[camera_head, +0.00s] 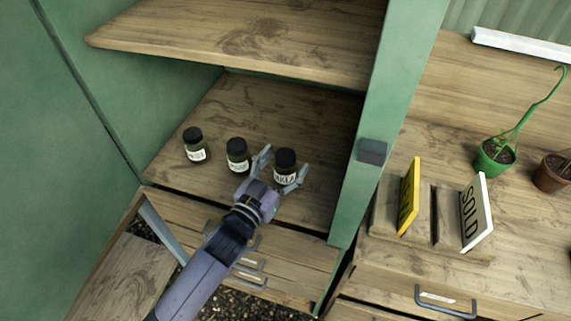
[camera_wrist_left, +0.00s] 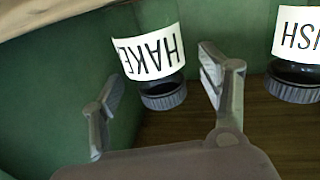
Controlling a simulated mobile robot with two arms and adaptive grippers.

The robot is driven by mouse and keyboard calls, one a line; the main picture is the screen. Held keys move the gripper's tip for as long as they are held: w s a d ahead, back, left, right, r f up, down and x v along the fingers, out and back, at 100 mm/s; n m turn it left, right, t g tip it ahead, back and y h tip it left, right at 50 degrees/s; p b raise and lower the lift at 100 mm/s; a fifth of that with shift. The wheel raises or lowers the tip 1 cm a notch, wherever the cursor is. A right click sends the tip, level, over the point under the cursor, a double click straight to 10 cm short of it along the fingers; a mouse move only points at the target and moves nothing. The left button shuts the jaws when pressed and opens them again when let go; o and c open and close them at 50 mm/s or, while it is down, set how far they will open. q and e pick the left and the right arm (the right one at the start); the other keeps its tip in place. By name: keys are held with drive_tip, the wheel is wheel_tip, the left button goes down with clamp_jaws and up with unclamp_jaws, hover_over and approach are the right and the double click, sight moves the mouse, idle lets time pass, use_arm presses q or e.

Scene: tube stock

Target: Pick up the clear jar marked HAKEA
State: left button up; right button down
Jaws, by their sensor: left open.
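The HAKEA jar (camera_head: 285,166) is a dark-looking jar with a black lid and white label, upright on the cabinet shelf, rightmost of three jars. In the left wrist view the HAKEA jar (camera_wrist_left: 150,54) appears upside down, its label readable. My left gripper (camera_head: 286,160) is open, with one finger on each side of this jar. In the left wrist view the fingers of the left gripper (camera_wrist_left: 160,82) stand apart with the jar between them; I cannot tell whether either touches it. My right gripper is not in view.
Two similar jars stand left: the middle jar (camera_head: 238,155) close to my left finger, the far-left jar (camera_head: 196,146) further off. An upper shelf (camera_head: 230,35) overhangs behind. A green cabinet post (camera_head: 375,130) rises at right. Beyond it a bench holds SOLD (camera_head: 476,212) and yellow signs (camera_head: 409,196).

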use_arm(q)
drive_tip(key=shift+w+d, duration=0.3)
drive_tip(key=shift+w, duration=0.2)
drive_tip(key=shift+s, duration=0.1)
drive_tip(key=shift+c, duration=0.6)
drive_tip(key=c, duration=1.2)
drive_tip(key=shift+c, duration=0.5)
drive_tip(key=shift+r, duration=0.1)
